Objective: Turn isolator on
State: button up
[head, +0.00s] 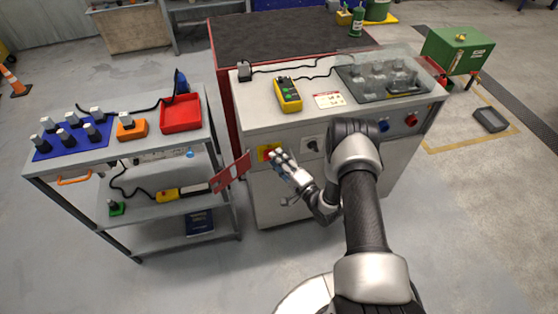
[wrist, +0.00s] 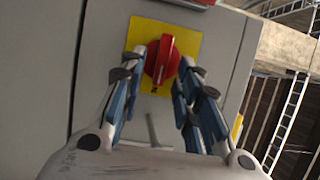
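The isolator is a red rotary knob (wrist: 162,62) on a yellow square plate (wrist: 187,42), set in a grey cabinet front. In the wrist view the knob's grip bar stands nearly upright, leaning slightly right at the top. In the head view the yellow plate (head: 263,153) is at the cabinet's upper left, with the knob partly hidden by my gripper. My gripper (wrist: 160,75) is open, its two fingers on either side of the knob. Small gaps seem to show beside the knob; I cannot tell whether either finger touches it. My gripper (head: 280,158) also shows in the head view.
A black switch on a pale plate (head: 313,146) is right of the isolator. A red slotted panel (head: 232,173) sticks out at the cabinet's left. A yellow pendant (head: 288,95) lies on top. A shelved trolley (head: 75,165) stands left. Blue (head: 383,126) and red (head: 411,120) knobs are further right.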

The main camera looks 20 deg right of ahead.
jog(key=shift+s, duration=0.1)
jog(key=v, duration=1.2)
